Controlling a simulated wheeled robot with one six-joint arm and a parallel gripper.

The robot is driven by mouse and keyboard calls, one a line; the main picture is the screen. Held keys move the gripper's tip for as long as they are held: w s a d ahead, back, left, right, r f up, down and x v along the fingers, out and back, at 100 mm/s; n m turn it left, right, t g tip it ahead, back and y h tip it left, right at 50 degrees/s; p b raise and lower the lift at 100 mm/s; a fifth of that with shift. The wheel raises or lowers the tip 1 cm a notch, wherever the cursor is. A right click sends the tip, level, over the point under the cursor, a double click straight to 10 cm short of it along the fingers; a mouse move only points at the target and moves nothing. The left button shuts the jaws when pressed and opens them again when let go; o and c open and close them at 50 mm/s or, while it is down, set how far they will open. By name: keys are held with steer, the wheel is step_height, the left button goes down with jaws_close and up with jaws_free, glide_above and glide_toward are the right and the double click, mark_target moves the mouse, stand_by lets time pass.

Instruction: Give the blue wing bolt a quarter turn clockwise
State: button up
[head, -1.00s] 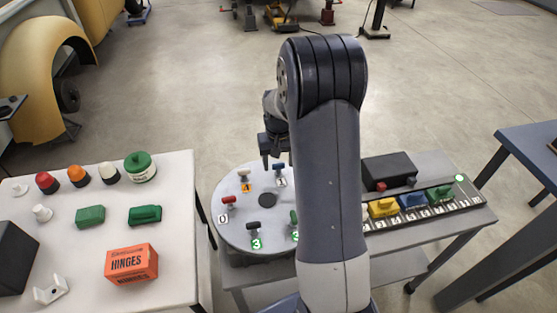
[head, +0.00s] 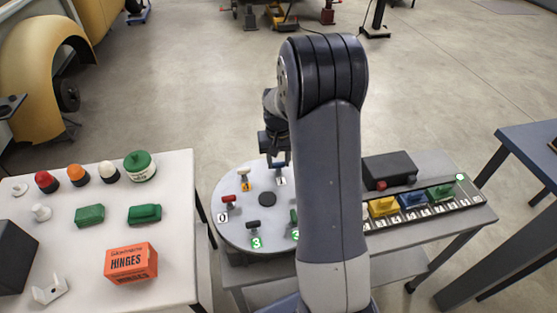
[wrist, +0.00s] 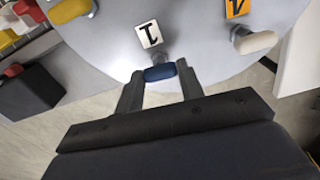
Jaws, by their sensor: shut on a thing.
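The blue wing bolt (wrist: 159,73) stands on the round grey plate (wrist: 200,55), beside a white label marked 1 (wrist: 149,35). My gripper (wrist: 160,71) has one finger at each end of the blue wing and is shut on it. In the head view my gripper (head: 279,160) is at the back of the plate (head: 235,238) and mostly covers the bolt. My arm hides the plate's right part there.
A red (head: 228,199), a cream (head: 243,173), a black (head: 253,225) and a green wing bolt (head: 294,216) stand around the plate. A black box (head: 388,168) and a strip of coloured blocks (head: 430,203) lie to the right. A cluttered white table (head: 180,180) stands left.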

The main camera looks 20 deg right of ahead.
steer(key=m+b, duration=0.1)
steer(key=m, duration=0.3)
steer(key=m+b, duration=0.1)
steer(key=m, duration=0.3)
steer(key=m+b, duration=0.1)
steer(key=m, duration=0.4)
steer(key=shift+m+b, duration=0.35)
steer(key=shift+m, duration=1.85)
steer(key=o, duration=1)
steer(key=shift+r, duration=0.1)
